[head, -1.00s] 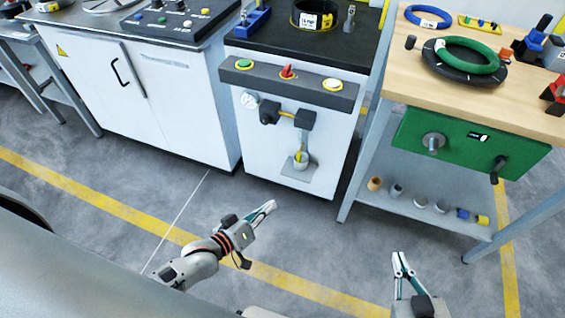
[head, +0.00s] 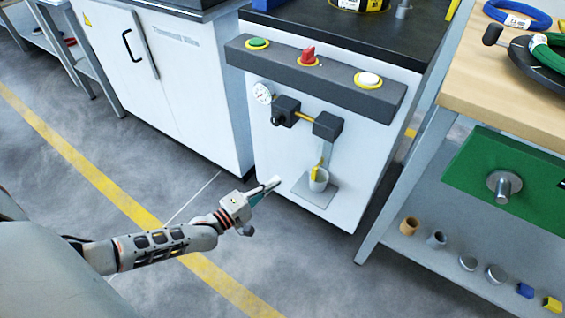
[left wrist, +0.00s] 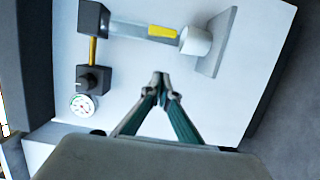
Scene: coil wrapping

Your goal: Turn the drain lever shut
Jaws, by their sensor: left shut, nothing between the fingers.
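The drain lever shows as a yellow handle (head: 315,173) low on the front of the white cabinet (head: 275,150). It lies along the grey drain pipe (head: 326,153), just above a small white cup (head: 320,181). In the left wrist view the yellow handle (left wrist: 162,31) lies beside the cup (left wrist: 195,41). My left gripper (head: 273,184) is in front of the cabinet, left of the cup and apart from the lever. Its fingers meet at the tips in the left wrist view (left wrist: 161,79), with nothing between them. My right gripper is out of view.
Above the drain are a pressure gauge (head: 263,93), a dark valve block (head: 286,110) and a button panel (head: 316,77) with a red knob (head: 308,56). A wooden workbench (head: 500,95) stands to the right. The floor before the cabinet is clear.

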